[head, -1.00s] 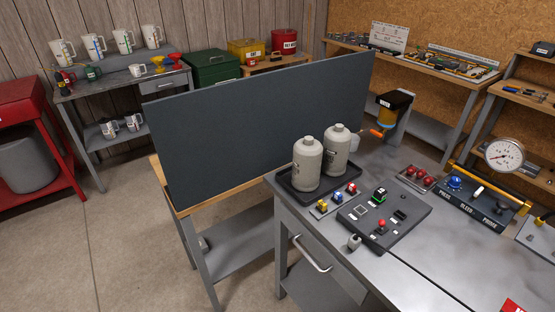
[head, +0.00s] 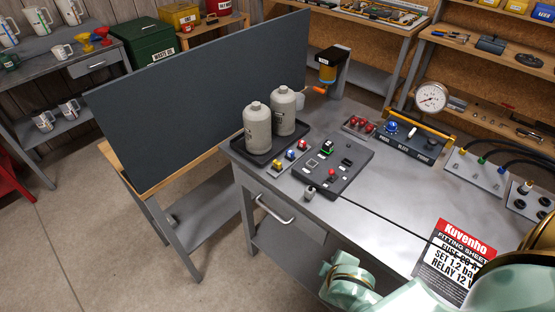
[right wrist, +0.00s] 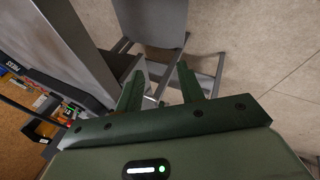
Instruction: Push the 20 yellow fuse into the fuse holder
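The yellow fuse (head: 278,167) stands at the near end of a small rack on the grey bench, in a row with a blue fuse (head: 290,155) and a red fuse (head: 302,144). Any number on it is too small to read. Beside the rack lies a dark panel (head: 352,180) with slots, a green-and-black block and a red knob. Which slot is the fuse holder I cannot tell for sure. In the right wrist view my right gripper (right wrist: 160,90) is open and empty, over the floor beside grey bench legs. My left gripper is not in view.
Two grey bottles (head: 257,128) stand in a black tray left of the rack. A fitting sheet (head: 455,262) reading "FUSE 20 A" stands at the bench's right. A pressure gauge (head: 431,98) stands at the back. Bare bench top (head: 400,185) lies right of the panel.

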